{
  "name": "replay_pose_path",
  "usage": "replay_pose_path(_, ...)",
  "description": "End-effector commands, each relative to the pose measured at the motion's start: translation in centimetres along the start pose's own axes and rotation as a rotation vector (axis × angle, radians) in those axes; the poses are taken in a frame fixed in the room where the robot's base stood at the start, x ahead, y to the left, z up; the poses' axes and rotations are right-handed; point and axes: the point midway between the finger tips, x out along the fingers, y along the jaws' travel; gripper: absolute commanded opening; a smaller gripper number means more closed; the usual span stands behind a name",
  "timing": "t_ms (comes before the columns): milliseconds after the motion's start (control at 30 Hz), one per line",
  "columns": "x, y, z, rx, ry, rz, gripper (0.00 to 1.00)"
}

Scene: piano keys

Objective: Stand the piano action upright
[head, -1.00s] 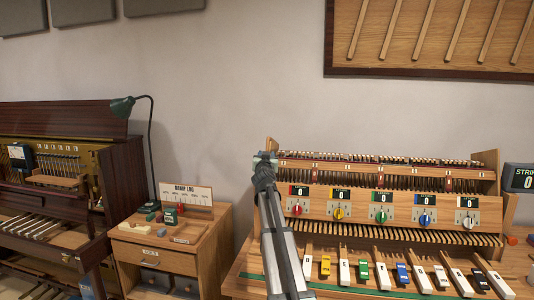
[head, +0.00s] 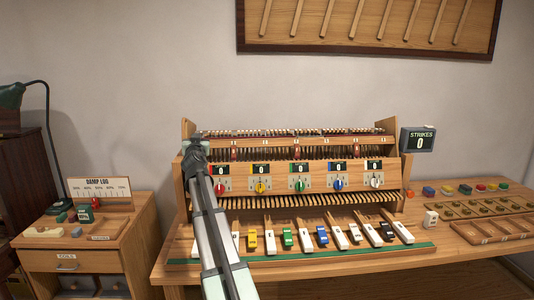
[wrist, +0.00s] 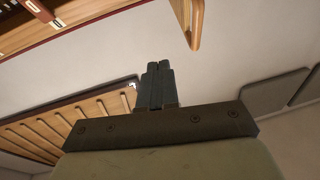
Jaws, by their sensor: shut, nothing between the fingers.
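The piano action (head: 290,178) is a wooden frame with rows of hammers, a panel of several coloured knobs and counters reading 0. In the head view it stands at the back of the wooden bench, behind the keys (head: 320,236). My gripper (head: 194,147) is at the action's upper left end, in front of its left side post in the picture. Whether it touches the post cannot be told. In the wrist view my gripper (wrist: 158,85) has its fingers together with nothing between them. A wooden part with a dark red strip shows at the top left there.
A STRIKES display (head: 418,140) reading 0 stands at the action's right. A partitioned wooden tray (head: 490,230) and small coloured blocks lie on the right of the bench. A small cabinet (head: 85,245) with a DAMP LOG card and a green lamp (head: 12,96) are at left.

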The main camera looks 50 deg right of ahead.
Motion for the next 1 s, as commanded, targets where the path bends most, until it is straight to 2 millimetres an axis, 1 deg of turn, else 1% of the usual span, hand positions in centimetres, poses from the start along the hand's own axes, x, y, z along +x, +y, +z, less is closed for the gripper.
replay_pose_path(33,0.3,3.0,-1.0,-0.003,0.011,0.032,0.0)
replay_pose_path(67,0.5,4.5,-1.7,-0.004,0.019,0.049,0.0)
replay_pose_path(100,0.8,6.8,-2.8,-0.007,0.03,0.074,0.0)
replay_pose_path(167,1.2,10.0,-4.3,-0.01,0.045,0.109,0.0)
replay_pose_path(200,1.6,12.1,-5.5,-0.013,0.056,0.132,0.0)
replay_pose_path(300,2.4,16.6,-8.1,-0.015,0.081,0.18,0.0)
replay_pose_path(400,3.1,20.3,-10.5,0.0,0.102,0.215,0.0)
replay_pose_path(600,4.3,26.7,-14.4,0.064,0.118,0.286,0.0)
replay_pose_path(767,5.2,32.3,-16.9,0.146,0.089,0.373,0.0)
replay_pose_path(800,5.5,33.8,-17.4,0.168,0.072,0.4,0.0)
replay_pose_path(900,6.0,36.9,-18.0,0.219,0.008,0.464,0.0)
replay_pose_path(1000,6.4,39.0,-18.1,0.26,-0.08,0.517,0.0)
